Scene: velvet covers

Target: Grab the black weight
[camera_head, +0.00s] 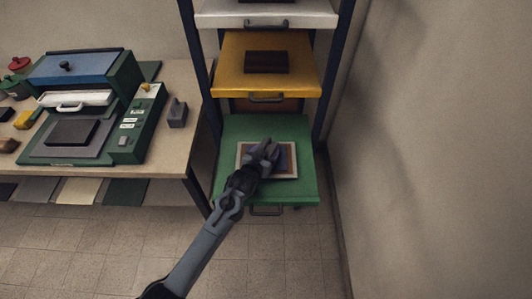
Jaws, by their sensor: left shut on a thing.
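My left gripper (268,152) reaches up from the lower left over the pulled-out green drawer (232,129). It is shut on a small dark block, the black weight (267,165), which is largely covered by the fingers. The weight is over a flat white-bordered panel with a brown middle (287,172) that lies on the green drawer. I cannot tell whether the weight touches the panel. My right gripper is not in view.
A yellow drawer (226,72) with a dark block (266,62) juts out above, under a white drawer (225,18). A grey handled weight (177,113) stands on the table (172,155) at left, beside a green press (122,82). A wall closes the right side.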

